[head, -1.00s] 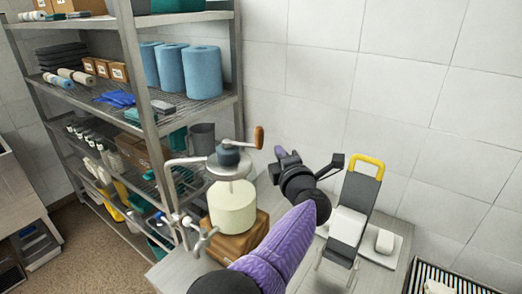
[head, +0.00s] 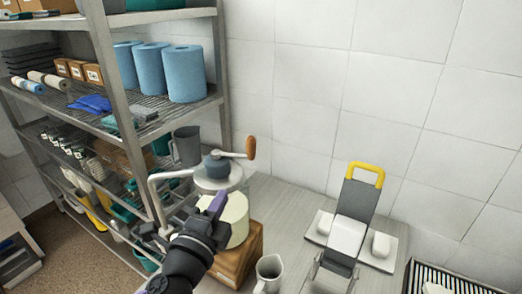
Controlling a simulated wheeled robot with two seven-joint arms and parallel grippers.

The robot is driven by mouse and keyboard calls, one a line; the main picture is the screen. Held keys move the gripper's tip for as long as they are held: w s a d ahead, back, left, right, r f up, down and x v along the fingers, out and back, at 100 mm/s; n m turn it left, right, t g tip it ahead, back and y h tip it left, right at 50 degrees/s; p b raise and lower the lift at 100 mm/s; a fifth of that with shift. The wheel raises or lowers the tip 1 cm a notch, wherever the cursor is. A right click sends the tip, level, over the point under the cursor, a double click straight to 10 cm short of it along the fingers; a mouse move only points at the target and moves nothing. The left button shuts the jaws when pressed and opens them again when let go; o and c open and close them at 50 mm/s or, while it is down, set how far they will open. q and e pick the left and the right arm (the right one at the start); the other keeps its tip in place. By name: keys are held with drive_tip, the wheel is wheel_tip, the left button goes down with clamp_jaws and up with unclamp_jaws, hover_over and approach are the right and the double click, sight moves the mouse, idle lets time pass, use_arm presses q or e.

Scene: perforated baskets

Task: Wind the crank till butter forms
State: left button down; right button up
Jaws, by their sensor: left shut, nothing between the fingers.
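The butter churn stands on a wooden block (head: 238,262) on the grey table, in the middle of the head view. Its jar (head: 235,212) holds a pale cream-coloured mass. I cannot tell whether that is butter. On top is a blue-grey crank hub (head: 217,163) with a wooden handle (head: 250,147) pointing up at the right. A bent metal bar (head: 168,176) runs out to the left of the hub. My left gripper (head: 216,205) is shut and empty, in front of the jar and below the handle, covering part of the jar. My right gripper is out of view.
A metal jug (head: 268,274) stands close to the block's right. A loaded shelf unit (head: 165,120) stands at the left. Table behind the churn is bare.

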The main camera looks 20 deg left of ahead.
sight(253, 152)
use_arm(q)
drive_tip(key=w, duration=0.4)
drive_tip(key=w+r+p, duration=0.1)
drive_tip(key=w, duration=0.4)
drive_tip(key=w+a+p, duration=0.1)
drive_tip(key=w, duration=0.3)
drive_tip(key=shift+w+a+r, duration=0.1)
drive_tip(key=shift+w+r, duration=0.1)
drive_tip(key=shift+r, duration=0.05)
drive_tip(key=shift+w+n+y, duration=0.35)
drive_tip(key=shift+n+y, duration=0.25)
drive_tip(key=shift+y, duration=0.3)
drive_tip(key=w+n+y+b, duration=0.1)
drive_tip(key=w+n+g+y+b, duration=0.1)
drive_tip(key=y+b, duration=0.1)
drive_tip(key=w+n+g+y+b, duration=0.1)
drive_tip(key=y, duration=0.1)
drive_tip(key=shift+f, duration=0.35)
drive_tip(key=shift+w+r+b, duration=0.15)
drive_tip(key=shift+w+b, duration=0.1)
drive_tip(key=shift+b, duration=0.1)
drive_tip(key=shift+a+r, duration=0.2)
